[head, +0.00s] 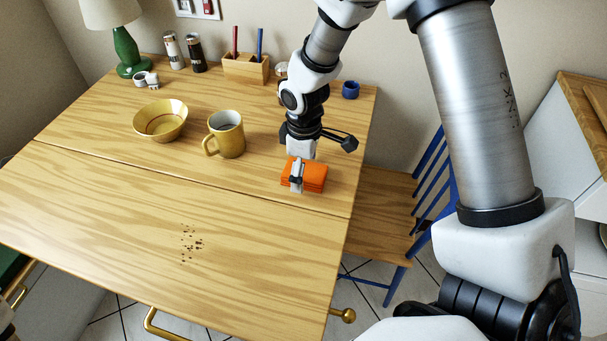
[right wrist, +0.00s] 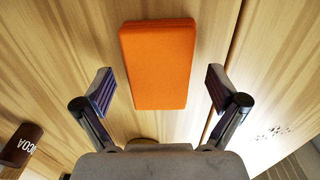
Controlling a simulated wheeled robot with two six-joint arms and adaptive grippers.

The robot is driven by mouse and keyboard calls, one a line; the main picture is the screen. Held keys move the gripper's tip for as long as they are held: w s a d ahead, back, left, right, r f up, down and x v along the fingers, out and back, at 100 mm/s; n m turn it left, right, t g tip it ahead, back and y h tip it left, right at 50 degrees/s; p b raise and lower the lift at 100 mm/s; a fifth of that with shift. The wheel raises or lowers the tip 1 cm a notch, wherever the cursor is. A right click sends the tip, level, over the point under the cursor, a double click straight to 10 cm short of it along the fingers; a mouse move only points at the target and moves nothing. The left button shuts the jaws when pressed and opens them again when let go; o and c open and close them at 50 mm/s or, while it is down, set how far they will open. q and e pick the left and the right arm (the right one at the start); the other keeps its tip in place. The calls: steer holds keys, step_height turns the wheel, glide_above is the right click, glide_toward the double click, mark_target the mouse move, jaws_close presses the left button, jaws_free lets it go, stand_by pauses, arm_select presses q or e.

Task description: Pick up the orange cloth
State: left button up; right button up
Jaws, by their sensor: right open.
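The orange cloth (head: 314,177) is a folded, flat rectangular pad lying on the wooden table, right of the yellow mug. In the right wrist view the cloth (right wrist: 158,62) lies ahead, lined up between the two fingers. My right gripper (head: 297,176) is over the cloth, pointing down, and hides part of it in the head view. In the wrist view the right gripper (right wrist: 160,88) is open, with a finger on each side and nothing between the pads held. I cannot tell the exact height above the cloth. My left gripper is not in view.
A yellow mug (head: 230,136) and yellow bowl (head: 160,122) stand left of the cloth. Dark crumbs (head: 190,243) lie on the front table leaf. A pencil holder (head: 246,69), blue cup (head: 350,89) and green lamp (head: 127,52) stand at the back. A blue chair (head: 432,170) is at the right.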

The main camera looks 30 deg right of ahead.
steer(key=shift+s+r, duration=0.25)
steer(key=c, duration=0.6)
steer(key=shift+w, duration=0.1)
steer(key=c, duration=0.6)
